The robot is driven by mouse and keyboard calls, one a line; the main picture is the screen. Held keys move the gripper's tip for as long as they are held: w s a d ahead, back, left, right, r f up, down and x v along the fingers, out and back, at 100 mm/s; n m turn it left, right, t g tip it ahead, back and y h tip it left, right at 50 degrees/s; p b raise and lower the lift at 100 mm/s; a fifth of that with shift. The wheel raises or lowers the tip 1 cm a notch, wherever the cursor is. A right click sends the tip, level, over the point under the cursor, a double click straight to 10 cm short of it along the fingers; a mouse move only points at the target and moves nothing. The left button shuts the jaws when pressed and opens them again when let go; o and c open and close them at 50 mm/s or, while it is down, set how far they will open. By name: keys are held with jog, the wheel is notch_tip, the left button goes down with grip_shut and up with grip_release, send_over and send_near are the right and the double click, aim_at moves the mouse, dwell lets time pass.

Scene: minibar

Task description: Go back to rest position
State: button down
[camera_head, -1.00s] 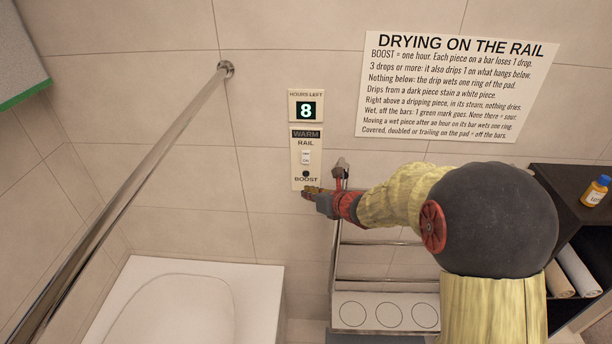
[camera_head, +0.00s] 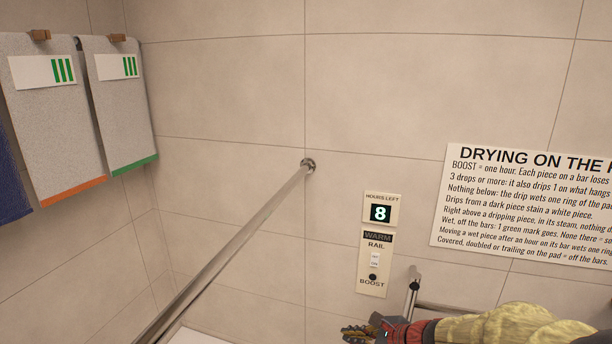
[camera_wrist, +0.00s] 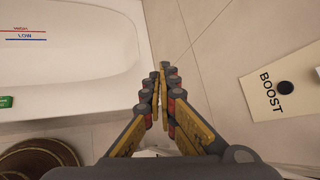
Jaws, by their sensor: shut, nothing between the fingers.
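My gripper (camera_head: 358,334) is at the bottom of the head view, a little below the wall control panel (camera_head: 374,262). It is empty, and in the wrist view my gripper (camera_wrist: 163,70) has its fingertips together. The panel carries a WARM RAIL switch and a round dark BOOST button (camera_head: 373,277). The button also shows at the right of the wrist view (camera_wrist: 285,88), clear of the fingers. The HOURS LEFT display (camera_head: 381,212) above the panel reads 8.
A long metal bar (camera_head: 240,245) runs from the wall toward the lower left. Grey towels with orange (camera_head: 55,130) and green (camera_head: 120,110) hems hang at the left, each tagged with three green marks. A metal rail (camera_head: 440,307) is beside my gripper. A white tub (camera_wrist: 70,60) shows in the wrist view.

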jog(key=s+r+n+g+h, duration=0.1)
jog(key=s+r+n+g, duration=0.1)
jog(key=s+n, duration=0.6)
jog(key=s+r+n+g+h, duration=0.1)
jog(key=s+r+n+g, duration=0.15)
jog(key=s+n, duration=0.55)
jog(key=s+d+r+n+t+h, duration=0.2)
jog(key=s+d+r+n+h, duration=0.3)
jog(key=s+r, duration=0.4)
jog(key=s+d, duration=0.1)
jog(key=s, duration=0.2)
jog(key=shift+s+d+n+t+b, duration=0.3)
jog(key=shift+d+t, duration=0.05)
